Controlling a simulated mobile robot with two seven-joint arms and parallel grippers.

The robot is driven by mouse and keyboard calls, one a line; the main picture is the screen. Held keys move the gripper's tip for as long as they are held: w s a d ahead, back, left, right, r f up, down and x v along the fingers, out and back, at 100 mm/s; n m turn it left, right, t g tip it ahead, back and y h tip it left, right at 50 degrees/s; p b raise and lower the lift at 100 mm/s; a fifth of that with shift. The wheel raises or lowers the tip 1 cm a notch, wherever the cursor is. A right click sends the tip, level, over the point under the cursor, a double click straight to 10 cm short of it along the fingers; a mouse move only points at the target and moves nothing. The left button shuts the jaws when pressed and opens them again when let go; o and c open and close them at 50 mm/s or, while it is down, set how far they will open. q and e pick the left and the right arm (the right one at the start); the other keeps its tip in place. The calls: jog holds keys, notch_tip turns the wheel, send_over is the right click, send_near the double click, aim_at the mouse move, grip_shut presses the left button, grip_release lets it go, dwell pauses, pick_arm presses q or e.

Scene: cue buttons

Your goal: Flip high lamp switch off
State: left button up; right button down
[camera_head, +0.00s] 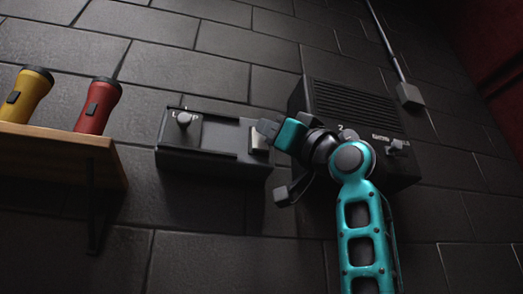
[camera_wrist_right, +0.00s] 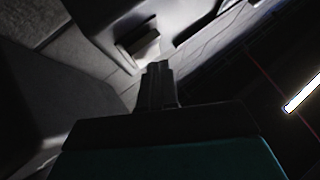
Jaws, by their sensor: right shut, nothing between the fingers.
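A dark wall panel (camera_head: 215,160) with partly readable lettering is mounted left of a black box. It has a round grey knob (camera_head: 183,118) at its left end and a pale switch piece (camera_head: 259,138) at its right end. My right gripper (camera_head: 268,129) is shut and empty, its tips beside the pale piece; the head view does not show whether they touch. In the right wrist view the closed fingers (camera_wrist_right: 158,72) point up just below a pale block (camera_wrist_right: 140,43) in a dark recess. The switch's on or off position cannot be told. My left gripper is out of view.
A black vented box (camera_head: 350,102) with a small grey lever (camera_head: 396,147) is just right of the panel, partly behind my right arm. A wooden shelf (camera_head: 60,148) at left holds a yellow flashlight (camera_head: 27,95) and a red flashlight (camera_head: 98,106). The wall below the panel is bare.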

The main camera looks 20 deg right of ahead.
jog(key=shift+s+f+b, duration=0.1)
jog(key=shift+s+b, duration=0.25)
jog(key=shift+s, duration=0.35)
jog(key=s+b, duration=0.1)
jog(key=s, duration=0.2)
jog(key=s+b, duration=0.1)
jog(key=s, duration=0.1)
jog(key=shift+d+f+b, duration=0.1)
jog(key=shift+f+b, duration=0.2)
dwell(0.3)
